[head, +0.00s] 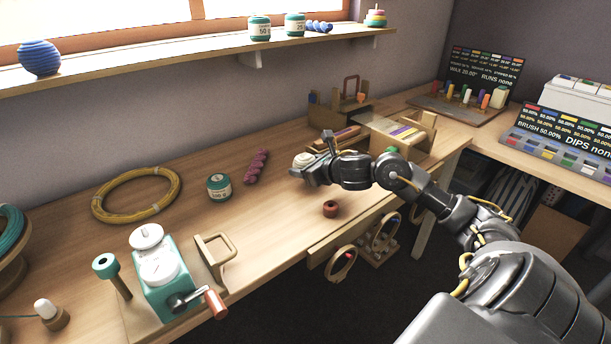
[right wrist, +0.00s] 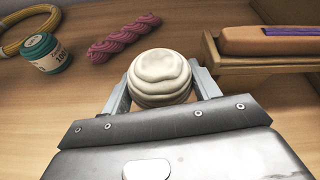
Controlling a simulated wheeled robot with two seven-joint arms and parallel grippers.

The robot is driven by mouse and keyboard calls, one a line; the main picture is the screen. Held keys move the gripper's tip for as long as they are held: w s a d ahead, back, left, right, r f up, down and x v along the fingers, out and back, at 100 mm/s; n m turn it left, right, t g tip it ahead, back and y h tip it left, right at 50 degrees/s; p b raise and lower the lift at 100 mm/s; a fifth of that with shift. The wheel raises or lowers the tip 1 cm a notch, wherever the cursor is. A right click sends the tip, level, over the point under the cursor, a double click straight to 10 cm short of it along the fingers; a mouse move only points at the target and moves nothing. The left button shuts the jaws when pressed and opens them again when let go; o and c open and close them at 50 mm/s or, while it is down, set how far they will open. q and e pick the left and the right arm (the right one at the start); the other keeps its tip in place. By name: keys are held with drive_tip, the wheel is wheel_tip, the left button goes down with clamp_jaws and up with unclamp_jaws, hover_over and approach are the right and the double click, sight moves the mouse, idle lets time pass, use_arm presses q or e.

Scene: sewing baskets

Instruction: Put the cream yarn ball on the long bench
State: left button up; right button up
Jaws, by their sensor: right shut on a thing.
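The cream yarn ball (head: 303,160) is between the fingers of my right gripper (head: 300,167), which is shut on it. In the right wrist view the cream ball (right wrist: 160,78) sits between both fingers (right wrist: 163,88), over the wooden bench top. The long bench (head: 275,225) runs along the wall under the window shelf. The ball is over the bench; I cannot tell whether it touches the surface. My left gripper is not in view.
A pink twisted skein (head: 256,167) and a green labelled yarn ball (head: 219,187) lie left of the ball. A small red-brown ring-shaped piece (head: 330,209) is near the front edge. A wooden box with compartments (head: 400,132) stands to the right. A teal winder (head: 163,275) is at left.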

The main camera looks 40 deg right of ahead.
wheel_tip(320, 180, down, 2)
drive_tip(key=shift+f, duration=0.25)
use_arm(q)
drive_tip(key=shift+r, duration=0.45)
use_arm(e)
drive_tip(key=shift+f, duration=0.15)
drive_tip(key=o, duration=1.1)
drive_tip(key=shift+c, duration=0.2)
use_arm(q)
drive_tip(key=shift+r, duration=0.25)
use_arm(e)
drive_tip(key=shift+r, duration=0.2)
